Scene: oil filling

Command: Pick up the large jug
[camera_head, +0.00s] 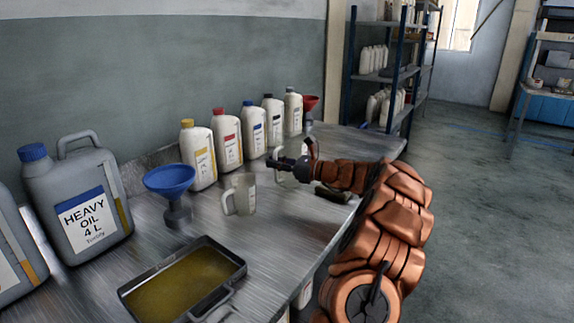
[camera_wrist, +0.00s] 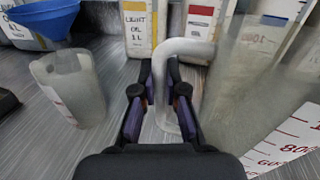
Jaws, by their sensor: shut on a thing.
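The large jug (camera_wrist: 262,85) is translucent with red markings and fills the right of the wrist view. Its pale handle (camera_wrist: 166,88) stands between my gripper's two fingers, and my gripper (camera_wrist: 159,95) is shut on it. In the head view my gripper (camera_head: 270,163) points left above the workbench, and the large jug is mostly hidden behind it and my arm. I cannot tell whether the jug touches the bench. A smaller measuring jug (camera_head: 240,195) stands upright nearer in the head view; it also shows at left in the wrist view (camera_wrist: 67,88).
The metal workbench (camera_head: 285,235) holds a row of white oil bottles (camera_head: 226,140) along the wall, a blue funnel (camera_head: 170,180), a grey heavy-oil canister (camera_head: 78,200) and an oil-filled tray (camera_head: 235,262). A dark object (camera_head: 331,194) lies near the front edge.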

